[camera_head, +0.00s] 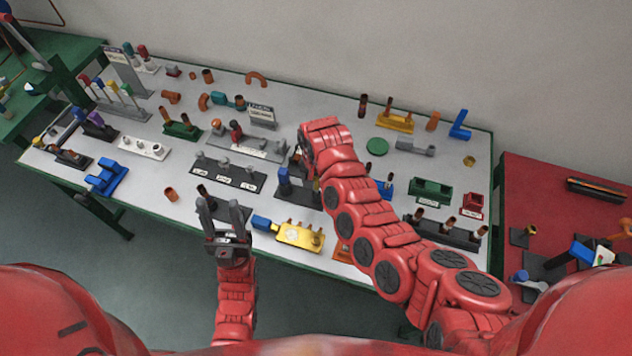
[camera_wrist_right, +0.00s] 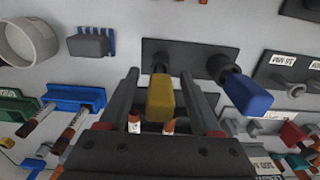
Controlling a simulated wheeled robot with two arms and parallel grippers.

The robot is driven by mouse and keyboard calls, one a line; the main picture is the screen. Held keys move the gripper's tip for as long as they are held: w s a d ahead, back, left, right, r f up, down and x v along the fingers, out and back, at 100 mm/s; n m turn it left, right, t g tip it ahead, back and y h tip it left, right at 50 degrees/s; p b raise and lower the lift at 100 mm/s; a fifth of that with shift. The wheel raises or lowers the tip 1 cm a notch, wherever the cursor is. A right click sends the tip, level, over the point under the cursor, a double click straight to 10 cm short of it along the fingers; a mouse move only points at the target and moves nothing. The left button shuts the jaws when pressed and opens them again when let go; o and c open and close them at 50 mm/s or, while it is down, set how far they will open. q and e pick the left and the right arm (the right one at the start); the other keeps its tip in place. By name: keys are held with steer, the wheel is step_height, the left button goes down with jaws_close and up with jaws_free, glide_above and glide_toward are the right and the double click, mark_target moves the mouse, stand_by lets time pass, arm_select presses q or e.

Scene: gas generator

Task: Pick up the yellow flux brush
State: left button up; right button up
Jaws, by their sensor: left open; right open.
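In the right wrist view a yellow block-shaped handle (camera_wrist_right: 160,98), which looks like the yellow flux brush, stands at a dark plate (camera_wrist_right: 200,56). My right gripper (camera_wrist_right: 159,76) is open, with one finger on each side of the yellow handle; I cannot tell whether they touch it. In the head view my right arm hides the yellow handle and most of the right gripper. My left gripper (camera_head: 222,208) is open and empty near the table's front edge.
A blue handle (camera_wrist_right: 248,94) stands just right of the yellow one. Racks and pipe fittings crowd the grey table (camera_head: 330,90). A red table (camera_head: 545,190) is at right.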

jaws_close()
steer(key=shift+r, duration=0.1)
steer(key=shift+w+r+b, duration=0.1)
steer(key=shift+r+b, duration=0.2)
steer(key=shift+r, duration=0.55)
step_height(320, 180, up, 7)
steer(key=shift+f+b, duration=0.2)
steer(key=shift+b, duration=0.4)
steer(key=shift+r, duration=0.8)
